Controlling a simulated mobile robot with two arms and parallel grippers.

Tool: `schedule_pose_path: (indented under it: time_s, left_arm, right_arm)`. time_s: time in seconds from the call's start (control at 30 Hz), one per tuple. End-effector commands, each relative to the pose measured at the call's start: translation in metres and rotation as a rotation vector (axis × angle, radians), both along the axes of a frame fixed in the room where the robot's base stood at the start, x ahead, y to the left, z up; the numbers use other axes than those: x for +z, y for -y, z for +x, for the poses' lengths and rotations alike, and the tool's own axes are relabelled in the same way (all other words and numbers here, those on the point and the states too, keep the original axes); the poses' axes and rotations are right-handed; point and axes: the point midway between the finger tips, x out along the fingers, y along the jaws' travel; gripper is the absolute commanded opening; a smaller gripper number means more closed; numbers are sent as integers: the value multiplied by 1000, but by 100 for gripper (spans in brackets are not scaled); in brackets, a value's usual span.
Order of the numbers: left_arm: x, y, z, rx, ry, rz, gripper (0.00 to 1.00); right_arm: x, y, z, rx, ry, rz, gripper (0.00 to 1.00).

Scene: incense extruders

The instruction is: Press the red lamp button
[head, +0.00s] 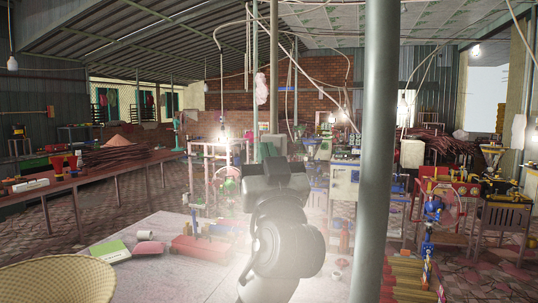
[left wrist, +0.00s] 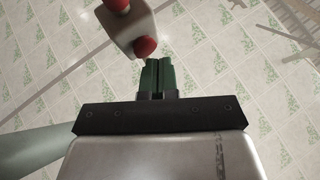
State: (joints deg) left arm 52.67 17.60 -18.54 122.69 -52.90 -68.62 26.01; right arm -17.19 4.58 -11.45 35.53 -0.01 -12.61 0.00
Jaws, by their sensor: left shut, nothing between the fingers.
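A small pale box (left wrist: 132,30) with two red round parts shows at the top of the left wrist view. The lower red button (left wrist: 145,47) sits just beyond and slightly left of my fingertips. I cannot tell whether they touch. The other red part (left wrist: 117,4) is at the picture's top edge. My left gripper (left wrist: 156,62) is shut and empty, its green fingers side by side. In the head view my left gripper (head: 269,148) is raised at the middle, pointing up and away. I cannot make out the box there. My right gripper is in neither view.
A grey post (head: 377,150) stands close on the right of my left arm. A pale table (head: 160,275) in front holds a red box (head: 200,249) and a green booklet (head: 110,251). A woven basket (head: 60,280) is at the lower left. Machines (head: 345,185) stand behind.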

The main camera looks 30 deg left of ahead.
Motion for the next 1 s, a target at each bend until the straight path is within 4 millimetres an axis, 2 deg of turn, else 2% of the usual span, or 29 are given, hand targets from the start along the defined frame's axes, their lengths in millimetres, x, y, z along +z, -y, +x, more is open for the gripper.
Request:
schedule_pose_path:
  time_s: [0.23,0.73,1.0]
  left_arm:
    - [0,2,-6,-1,3,0,0]
    - [0,13,-53,-1,2,0,0]
    - [0,14,-59,0,0,0,0]
  right_arm:
    - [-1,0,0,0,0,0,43]
    - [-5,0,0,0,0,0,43]
    - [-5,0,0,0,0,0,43]
